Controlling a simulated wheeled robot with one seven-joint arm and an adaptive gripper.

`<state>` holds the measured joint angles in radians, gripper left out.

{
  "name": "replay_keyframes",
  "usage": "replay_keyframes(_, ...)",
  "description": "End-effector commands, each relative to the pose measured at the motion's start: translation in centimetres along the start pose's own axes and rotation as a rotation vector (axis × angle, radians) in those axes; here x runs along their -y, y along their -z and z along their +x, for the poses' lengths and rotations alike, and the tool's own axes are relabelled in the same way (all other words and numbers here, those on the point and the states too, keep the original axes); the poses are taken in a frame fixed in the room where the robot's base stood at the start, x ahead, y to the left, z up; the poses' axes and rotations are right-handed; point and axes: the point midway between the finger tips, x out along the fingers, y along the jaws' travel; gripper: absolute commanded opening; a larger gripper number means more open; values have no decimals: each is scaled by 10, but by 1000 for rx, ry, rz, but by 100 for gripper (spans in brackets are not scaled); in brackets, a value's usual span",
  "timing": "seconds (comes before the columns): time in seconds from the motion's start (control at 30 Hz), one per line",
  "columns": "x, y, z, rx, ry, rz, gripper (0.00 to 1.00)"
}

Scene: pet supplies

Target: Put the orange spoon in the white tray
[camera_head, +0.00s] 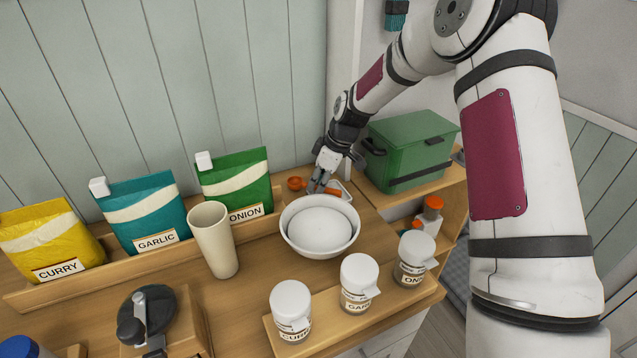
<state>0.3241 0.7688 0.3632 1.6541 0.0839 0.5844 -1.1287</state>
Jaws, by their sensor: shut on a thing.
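The orange spoon (296,184) shows behind the white bowl, its round end to the left of my gripper and more orange just to the right of the fingers. My gripper (316,185) points down and is shut on the spoon. A small part of what looks like the white tray (346,191) shows behind the bowl, to the right of the fingers. The bowl hides the rest of it. I cannot tell whether the spoon touches the tray or the table.
The white bowl (320,249) stands in front of my gripper. A green box (410,145) stands to the right. A beige cup (213,240), spice bags (240,183) and several lidded jars (358,283) surround the bowl. Bare wood (375,235) shows right of the bowl.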

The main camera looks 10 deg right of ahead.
Motion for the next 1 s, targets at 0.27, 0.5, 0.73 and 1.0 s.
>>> replay_keyframes(0.27, 0, 0, 2, 0, 1, 0, 21)
replay_keyframes(0.5, 0, 0, 2, 0, 0, 0, 21)
replay_keyframes(0.73, -1, 1, -19, -1, -3, 0, 21)
replay_keyframes(1.0, -1, 0, -75, -1, -4, -1, 21)
